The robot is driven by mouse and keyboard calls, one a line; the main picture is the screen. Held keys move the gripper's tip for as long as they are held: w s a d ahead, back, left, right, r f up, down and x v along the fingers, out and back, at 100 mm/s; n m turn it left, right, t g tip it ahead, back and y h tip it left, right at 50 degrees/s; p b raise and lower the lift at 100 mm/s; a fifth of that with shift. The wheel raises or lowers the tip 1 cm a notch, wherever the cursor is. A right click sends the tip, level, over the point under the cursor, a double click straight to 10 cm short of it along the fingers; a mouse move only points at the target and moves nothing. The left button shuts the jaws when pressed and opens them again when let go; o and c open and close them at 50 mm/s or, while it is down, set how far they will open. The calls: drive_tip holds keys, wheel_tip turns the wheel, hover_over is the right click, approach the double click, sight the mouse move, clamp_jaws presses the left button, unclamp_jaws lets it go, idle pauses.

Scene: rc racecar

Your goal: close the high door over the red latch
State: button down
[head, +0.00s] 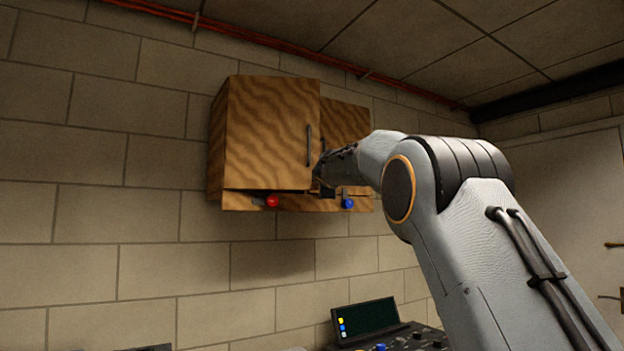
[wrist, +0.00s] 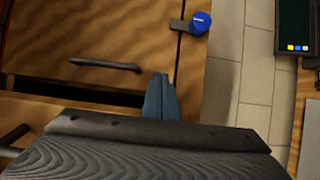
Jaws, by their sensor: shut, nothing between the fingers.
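A wooden wall cabinet has a left door (head: 268,130) above the red latch (head: 272,201). This door stands out from the cabinet, partly open, with its dark handle (head: 308,145) near its right edge. The right door (head: 343,125) sits further back, above the blue latch (head: 348,203). My gripper (head: 322,180) is beside the left door's lower right corner; whether it touches is unclear. In the wrist view my gripper (wrist: 162,88) is shut and empty, near the right door's handle (wrist: 105,65) and the blue latch (wrist: 198,24). The red latch is out of the wrist view.
A console (head: 385,338) with a dark screen (head: 366,317) stands below the cabinet. A red pipe (head: 290,57) runs along the top of the wall. The wall left of the cabinet is clear. A pale door (head: 570,190) is at the right.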

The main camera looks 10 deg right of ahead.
drive_tip(key=shift+w+a, duration=0.25)
drive_tip(key=shift+w, duration=0.2)
drive_tip(key=shift+a, duration=0.2)
idle(0.8)
